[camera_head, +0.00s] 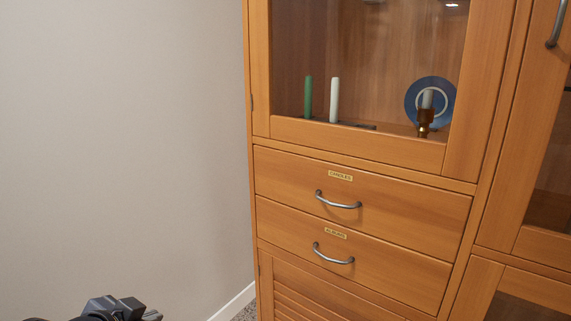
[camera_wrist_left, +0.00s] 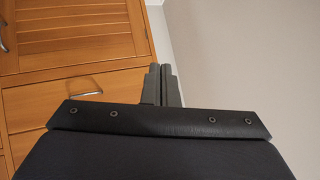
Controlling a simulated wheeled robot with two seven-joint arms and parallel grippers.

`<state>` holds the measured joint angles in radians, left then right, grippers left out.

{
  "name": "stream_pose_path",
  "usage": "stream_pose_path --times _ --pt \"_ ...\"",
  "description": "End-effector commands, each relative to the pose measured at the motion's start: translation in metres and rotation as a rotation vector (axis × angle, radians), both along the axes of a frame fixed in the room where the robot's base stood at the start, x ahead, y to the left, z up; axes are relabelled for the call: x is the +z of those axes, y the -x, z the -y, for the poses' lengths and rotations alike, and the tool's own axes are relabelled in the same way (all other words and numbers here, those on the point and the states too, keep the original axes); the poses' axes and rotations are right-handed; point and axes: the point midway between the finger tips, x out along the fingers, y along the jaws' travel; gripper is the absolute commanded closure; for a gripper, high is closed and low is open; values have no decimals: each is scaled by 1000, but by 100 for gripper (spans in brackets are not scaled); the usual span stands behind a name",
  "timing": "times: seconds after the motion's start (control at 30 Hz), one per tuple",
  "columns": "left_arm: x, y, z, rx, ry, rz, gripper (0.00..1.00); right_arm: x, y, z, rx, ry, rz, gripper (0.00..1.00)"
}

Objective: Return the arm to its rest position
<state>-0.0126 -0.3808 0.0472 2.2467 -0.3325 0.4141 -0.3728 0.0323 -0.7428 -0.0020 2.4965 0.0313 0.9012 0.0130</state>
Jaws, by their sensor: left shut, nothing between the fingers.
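My left gripper (camera_head: 152,315) shows at the bottom left of the head view, low in front of the grey wall and apart from the cabinet. In the left wrist view its two dark fingers (camera_wrist_left: 161,70) stand close together, shut and with nothing between them. The wooden cabinet (camera_head: 258,80) fills the right of the head view and also shows at the left of the wrist view (camera_wrist_left: 75,58). My right gripper is in neither view.
Two shut drawers, labelled candles (camera_head: 280,172) and albums (camera_head: 285,228), have metal handles. Behind the glass door above stand a green candle (camera_head: 307,96), a white candle (camera_head: 334,100), a blue plate (camera_head: 445,88) and a brass candle holder (camera_head: 425,118). The plain wall (camera_head: 120,130) is at left.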

Motion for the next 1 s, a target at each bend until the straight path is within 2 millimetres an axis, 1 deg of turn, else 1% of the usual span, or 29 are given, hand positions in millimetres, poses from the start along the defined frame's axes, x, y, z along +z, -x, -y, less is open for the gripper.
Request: stream_pose_path --times 0.03,0.1,0.17,0.2,0.3,0.4,0.43,0.47,0.5,0.57,0.77,0.87,1.0 --pt "-12 25 -2 69 86 -69 100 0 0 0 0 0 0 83" --pt "-28 55 0 149 196 -164 100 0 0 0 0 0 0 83" --pt "-39 77 4 209 282 -237 100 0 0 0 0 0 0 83" --pt "-47 91 7 244 336 -283 100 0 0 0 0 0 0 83" --pt "-62 124 18 324 460 -391 100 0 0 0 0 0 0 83" --pt "-75 155 33 393 577 -497 100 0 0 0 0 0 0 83" --pt "-75 162 36 408 605 -524 100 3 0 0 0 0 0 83" --pt "-57 159 35 403 596 -517 100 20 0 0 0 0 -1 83" --pt "-47 158 35 402 592 -516 100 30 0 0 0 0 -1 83" --pt "-34 157 35 401 591 -515 100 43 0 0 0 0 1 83" --pt "15 157 34 399 587 -513 100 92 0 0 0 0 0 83" --pt "49 157 34 398 587 -512 100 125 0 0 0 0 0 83" --pt "108 157 34 397 586 -512 100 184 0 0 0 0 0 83"
